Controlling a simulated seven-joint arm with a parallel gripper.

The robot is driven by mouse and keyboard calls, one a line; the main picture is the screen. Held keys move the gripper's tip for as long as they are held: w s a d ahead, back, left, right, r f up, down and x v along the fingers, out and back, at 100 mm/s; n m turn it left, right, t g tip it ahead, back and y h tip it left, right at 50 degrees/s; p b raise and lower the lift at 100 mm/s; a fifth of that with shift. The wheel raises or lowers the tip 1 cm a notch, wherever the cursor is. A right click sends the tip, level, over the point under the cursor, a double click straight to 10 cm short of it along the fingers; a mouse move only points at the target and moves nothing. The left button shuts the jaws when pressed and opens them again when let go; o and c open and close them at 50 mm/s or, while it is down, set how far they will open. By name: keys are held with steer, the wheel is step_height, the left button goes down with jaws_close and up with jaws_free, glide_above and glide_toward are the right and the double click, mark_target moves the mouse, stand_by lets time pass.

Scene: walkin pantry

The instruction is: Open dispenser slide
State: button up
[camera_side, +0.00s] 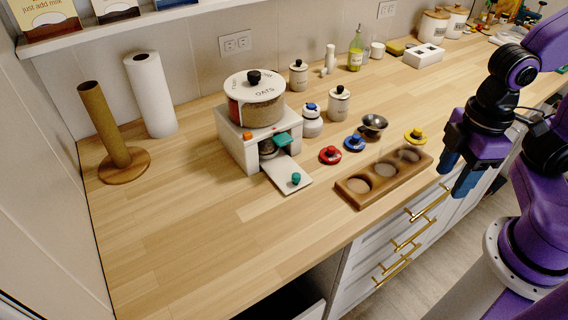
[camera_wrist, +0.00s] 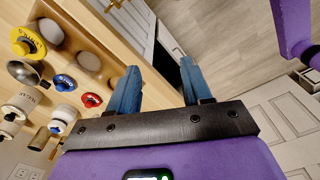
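The dispenser is a white box (camera_side: 231,146) with a lidded round canister (camera_side: 258,108) marked OATS on top. A white flat plate (camera_side: 280,173) with a teal knob (camera_side: 296,178) sticks out from its open front onto the counter. A teal tab (camera_side: 283,139) sits above the opening, and a small orange piece (camera_side: 248,135) is at the upper corner. I cannot tell which of these is the slide. My gripper (camera_side: 462,180) is beyond the counter's front edge, far right of the dispenser. In the wrist view, its blue fingers (camera_wrist: 159,84) are apart and empty.
A wooden tray with round wells (camera_side: 351,197) lies near the front edge. Red (camera_side: 330,155), blue (camera_side: 354,143) and yellow (camera_side: 416,136) knobbed lids, a metal bowl (camera_side: 374,122) and white jars stand behind it. A paper towel roll (camera_side: 150,96) stands at the left. The front-left counter is clear.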

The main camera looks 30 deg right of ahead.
steer(key=w+a+r+m, duration=0.2)
steer(key=w+a+m, duration=0.1)
steer(key=w+a, duration=0.3)
steer(key=w+a+r+m, duration=0.2)
steer(key=w+a, duration=0.2)
steer(key=w, duration=0.4)
steer(key=r+m, duration=0.1)
steer(key=m, duration=0.4)
glide_above(296, 175)
step_height(296, 175, down, 17)
steer(key=shift+f, duration=0.15)
jaws_close()
